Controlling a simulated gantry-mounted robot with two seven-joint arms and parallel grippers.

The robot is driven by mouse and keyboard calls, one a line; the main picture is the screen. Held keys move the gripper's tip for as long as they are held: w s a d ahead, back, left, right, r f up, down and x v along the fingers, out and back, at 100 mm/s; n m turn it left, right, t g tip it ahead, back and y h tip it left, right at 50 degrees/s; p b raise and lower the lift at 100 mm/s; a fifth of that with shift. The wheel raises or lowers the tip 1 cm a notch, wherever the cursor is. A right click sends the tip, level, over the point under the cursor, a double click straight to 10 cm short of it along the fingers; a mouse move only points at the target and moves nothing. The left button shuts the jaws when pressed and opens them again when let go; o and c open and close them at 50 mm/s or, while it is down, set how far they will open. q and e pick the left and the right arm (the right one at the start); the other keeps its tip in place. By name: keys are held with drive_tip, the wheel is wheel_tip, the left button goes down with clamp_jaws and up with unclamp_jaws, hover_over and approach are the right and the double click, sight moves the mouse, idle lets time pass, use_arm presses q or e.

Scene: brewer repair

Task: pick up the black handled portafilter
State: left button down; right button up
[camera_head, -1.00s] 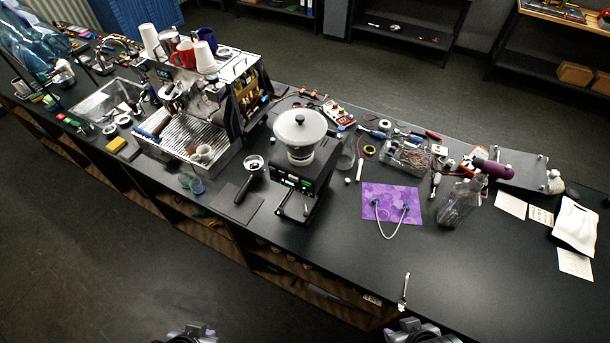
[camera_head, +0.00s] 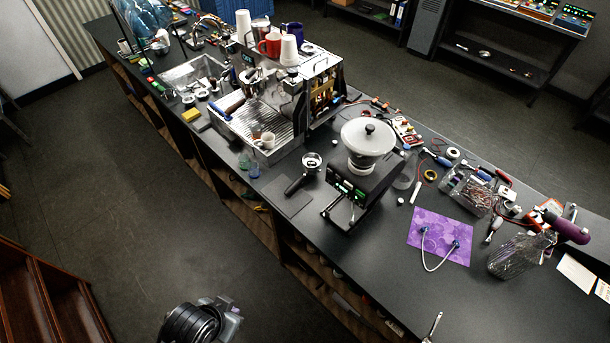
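The black handled portafilter (camera_head: 296,185) lies on the counter beside the grinder, its round metal basket (camera_head: 312,161) toward the back and its handle toward the front left, over a dark mat (camera_head: 293,204). Nothing holds it. My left gripper (camera_head: 232,305) is at the bottom of the view, over the floor in front of the counter and well apart from the portafilter. Its fingers are too small and unclear to tell whether they are open.
The grinder (camera_head: 359,180) stands just right of the portafilter. The espresso machine (camera_head: 290,95), with cups on top, stands behind it to the left. A purple cloth (camera_head: 440,237) lies to the right. A brown shelf (camera_head: 50,290) stands at lower left.

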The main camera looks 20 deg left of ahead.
use_arm(q)
drive_tip(key=c, duration=0.7)
unclamp_jaws()
